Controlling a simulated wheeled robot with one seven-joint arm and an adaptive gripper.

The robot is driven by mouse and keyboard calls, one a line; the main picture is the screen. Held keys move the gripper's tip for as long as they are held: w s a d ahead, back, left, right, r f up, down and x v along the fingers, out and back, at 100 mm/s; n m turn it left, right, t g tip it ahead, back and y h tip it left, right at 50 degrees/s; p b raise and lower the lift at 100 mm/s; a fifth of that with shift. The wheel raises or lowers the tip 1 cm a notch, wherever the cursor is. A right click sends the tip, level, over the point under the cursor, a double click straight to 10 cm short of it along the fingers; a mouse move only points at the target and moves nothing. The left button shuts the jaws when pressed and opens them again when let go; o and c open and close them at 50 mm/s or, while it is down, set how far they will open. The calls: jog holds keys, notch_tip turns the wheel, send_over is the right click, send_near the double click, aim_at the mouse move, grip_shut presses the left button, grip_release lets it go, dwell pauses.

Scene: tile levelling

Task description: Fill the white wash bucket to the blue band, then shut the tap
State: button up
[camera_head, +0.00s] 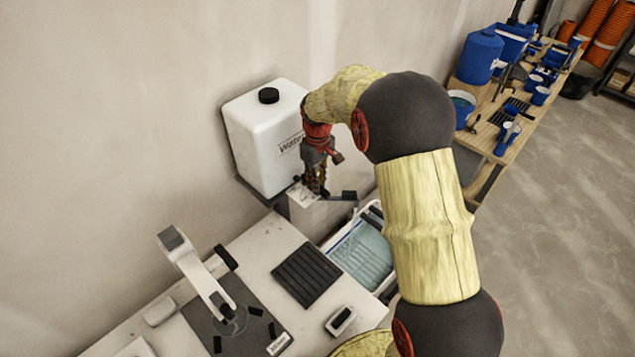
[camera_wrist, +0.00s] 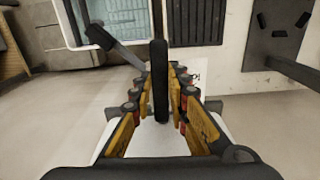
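A white water container (camera_head: 262,150) with a black cap and a "Water" label stands on a bracket against the wall. My gripper (camera_head: 318,188) is at its lower front right corner, where it hides the tap. In the wrist view, a dark upright bar (camera_wrist: 160,60), seemingly the tap's handle, runs between the fingers of my gripper (camera_wrist: 161,78). A finger lies close on each side; contact is unclear. A white-rimmed tub (camera_head: 330,243) with pale blue inside stands below, partly behind my arm; it also shows in the wrist view (camera_wrist: 72,22). I see no clear blue band.
The white counter (camera_head: 255,243) bears a black ribbed mat (camera_head: 307,274), a small white-and-black block (camera_head: 341,321) and a stand with a pale arm (camera_head: 192,275) on a dark plate. A wooden bench (camera_head: 490,140) with blue containers is at the back right.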

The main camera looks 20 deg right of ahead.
grip_shut()
dwell(0.3)
jog(key=shift+a, duration=0.1)
jog(key=a+m, duration=0.1)
jog(key=m, duration=0.1)
jog(key=a+m, duration=0.1)
jog(key=m, duration=0.1)
jog(key=shift+s+p, duration=0.15)
jog(key=shift+p, duration=0.15)
jog(key=a+m, duration=0.1)
jog(key=m, duration=0.3)
jog(key=shift+a, duration=0.35)
jog(key=a+m, duration=0.1)
jog(key=m, duration=0.1)
jog(key=w+a+m+p, duration=0.1)
jog(key=m, duration=0.1)
jog(key=shift+w, duration=0.2)
jog(key=shift+w+a+m, duration=0.25)
jog(key=shift+w+m, duration=0.15)
jog(key=shift+m, duration=0.65)
jog(key=shift+w+a+m, duration=0.25)
jog(key=shift+w+m, duration=0.1)
jog(key=shift+m, duration=0.7)
jog(key=shift+o, duration=2.4)
grip_release()
